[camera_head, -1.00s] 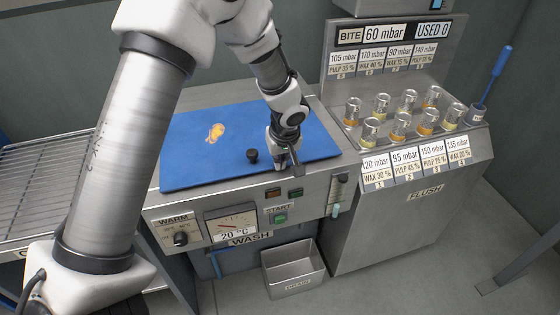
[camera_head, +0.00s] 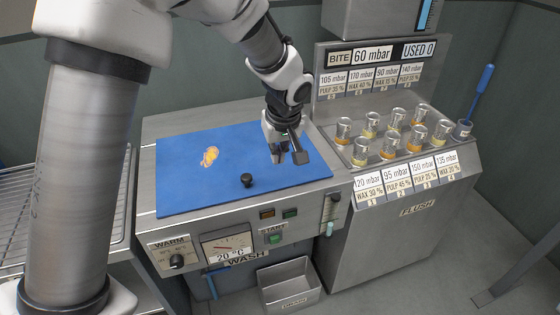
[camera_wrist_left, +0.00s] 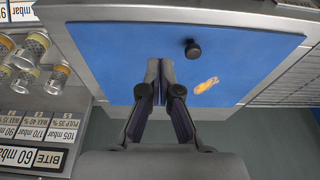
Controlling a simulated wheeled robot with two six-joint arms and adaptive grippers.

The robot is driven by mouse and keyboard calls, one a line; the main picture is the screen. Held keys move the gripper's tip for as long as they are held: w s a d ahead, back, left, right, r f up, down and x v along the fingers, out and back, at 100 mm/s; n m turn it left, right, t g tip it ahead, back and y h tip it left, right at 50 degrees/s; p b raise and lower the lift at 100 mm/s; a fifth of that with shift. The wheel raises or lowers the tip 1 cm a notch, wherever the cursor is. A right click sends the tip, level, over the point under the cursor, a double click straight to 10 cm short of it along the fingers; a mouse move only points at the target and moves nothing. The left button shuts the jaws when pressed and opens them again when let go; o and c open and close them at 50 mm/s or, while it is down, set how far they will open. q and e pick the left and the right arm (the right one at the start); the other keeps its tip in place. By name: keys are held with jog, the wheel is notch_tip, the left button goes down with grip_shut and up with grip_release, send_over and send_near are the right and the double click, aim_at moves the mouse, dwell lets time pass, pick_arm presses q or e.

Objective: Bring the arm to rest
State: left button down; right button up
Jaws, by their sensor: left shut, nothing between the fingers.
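My left gripper (camera_head: 288,158) is over the right part of the blue mat (camera_head: 190,192), with its fingers pointing down and nothing held. In the left wrist view its two fingers (camera_wrist_left: 161,82) show close together over the mat. My left arm comes in from the left and arches over the machine. My right gripper is in neither view.
An orange-yellow piece (camera_head: 209,156) and a black knob (camera_head: 247,180) are on the mat. A rack of several small jars (camera_head: 388,145) stands to the right. A drain bin (camera_head: 289,284) is below the front panel, and a wire rack (camera_head: 25,215) is at the left.

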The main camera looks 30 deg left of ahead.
pick_arm(q)
jog(key=s+d+f+g, duration=0.1)
jog(key=s+f+g, duration=0.2)
jog(key=s+f, duration=0.5)
jog(key=s+f+g, duration=0.2)
jog(key=s+f, duration=0.2)
jog(key=f, duration=0.7)
jog(key=s+d+f+m+h, duration=0.1)
jog(key=s+d+f+m, duration=0.1)
jog(key=s+f, duration=0.7)
jog(key=s+d+f+m+h, duration=0.25)
jog(key=s+f, duration=0.25)
jog(key=s, duration=0.7)
jog(key=w+m+t, duration=0.1)
jog(key=w+m+t+y, duration=0.1)
jog(key=w+m, duration=0.1)
jog(key=w+a+m+t, duration=0.1)
jog(key=w+m, duration=0.1)
